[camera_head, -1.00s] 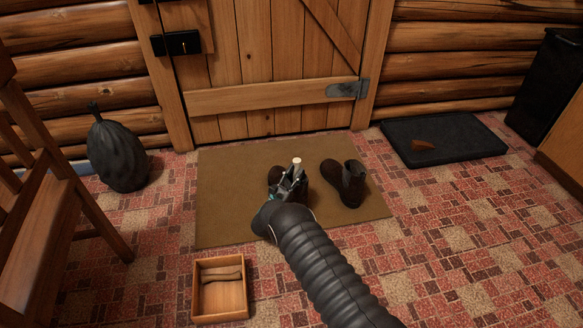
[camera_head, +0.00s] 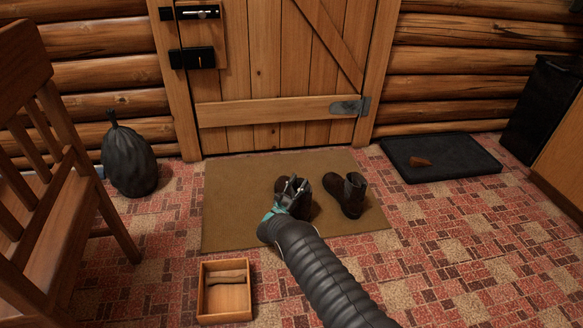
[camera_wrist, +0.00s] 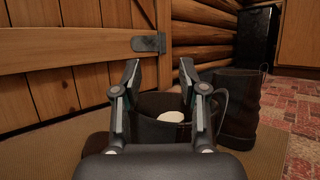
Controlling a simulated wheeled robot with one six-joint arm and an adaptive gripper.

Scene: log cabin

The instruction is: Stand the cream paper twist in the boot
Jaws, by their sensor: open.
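Two dark boots stand upright on the brown doormat (camera_head: 230,205). The cream paper twist (camera_wrist: 174,116) shows in the wrist view as a pale round end inside the opening of the left boot (camera_wrist: 150,105); the rest of it is hidden by the boot. In the head view the left boot (camera_head: 309,206) is partly covered by my gripper (camera_head: 292,184), and I cannot see the twist there. My gripper also shows in the wrist view (camera_wrist: 158,75), its fingers apart at the boot's opening, with nothing between the tips. The right boot (camera_head: 351,196) stands beside it.
A small wooden box (camera_head: 224,313) with brown pieces inside sits on the floor in front of the mat. A wooden chair (camera_head: 60,210) and dark sack (camera_head: 129,160) are at left. A black tray (camera_head: 450,168) holding a brown piece lies at right. The door (camera_head: 270,90) is behind.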

